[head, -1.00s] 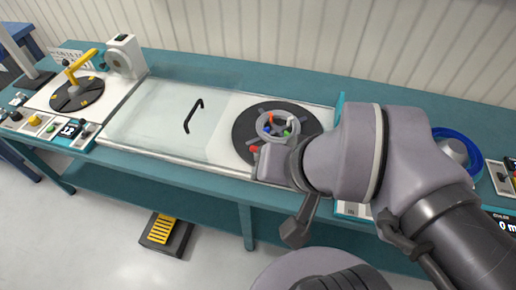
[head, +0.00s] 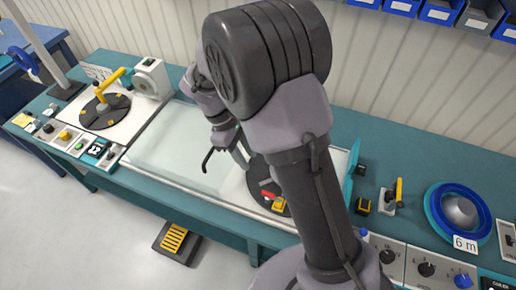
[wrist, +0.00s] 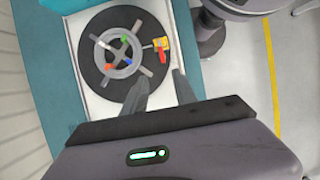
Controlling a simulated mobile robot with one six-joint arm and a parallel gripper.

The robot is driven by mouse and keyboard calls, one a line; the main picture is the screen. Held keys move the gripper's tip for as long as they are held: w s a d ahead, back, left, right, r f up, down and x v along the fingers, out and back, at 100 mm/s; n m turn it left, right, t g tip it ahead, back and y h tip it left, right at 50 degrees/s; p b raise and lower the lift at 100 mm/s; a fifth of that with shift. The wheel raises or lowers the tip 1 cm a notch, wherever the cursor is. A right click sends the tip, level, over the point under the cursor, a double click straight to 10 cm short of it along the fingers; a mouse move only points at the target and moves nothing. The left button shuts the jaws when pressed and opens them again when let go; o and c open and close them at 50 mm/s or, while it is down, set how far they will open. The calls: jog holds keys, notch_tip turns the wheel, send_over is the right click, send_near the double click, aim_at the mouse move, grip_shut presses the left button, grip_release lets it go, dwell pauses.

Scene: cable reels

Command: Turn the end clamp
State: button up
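A red and yellow clamp (wrist: 161,44), which I take for the end clamp, sits on the rim of a dark round turntable (wrist: 92,75) in the wrist view. It lies beside a grey spoked ring (wrist: 103,58) with small coloured pieces inside. In the head view the clamp (head: 271,197) shows at the left edge of my arm, which hides most of the turntable (head: 256,172). My gripper (wrist: 160,76) has its two fingers apart with nothing between them.
A second turntable (head: 105,112) with a yellow arm stands at far left. A blue reel (head: 436,207) and a yellow-handled lever (head: 399,190) stand on the right.

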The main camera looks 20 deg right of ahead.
jog(key=b+x, duration=0.5)
jog(key=x, duration=1.2)
jog(key=shift+s+a+f, duration=0.1)
jog(key=shift+s+f, duration=0.1)
grip_shut()
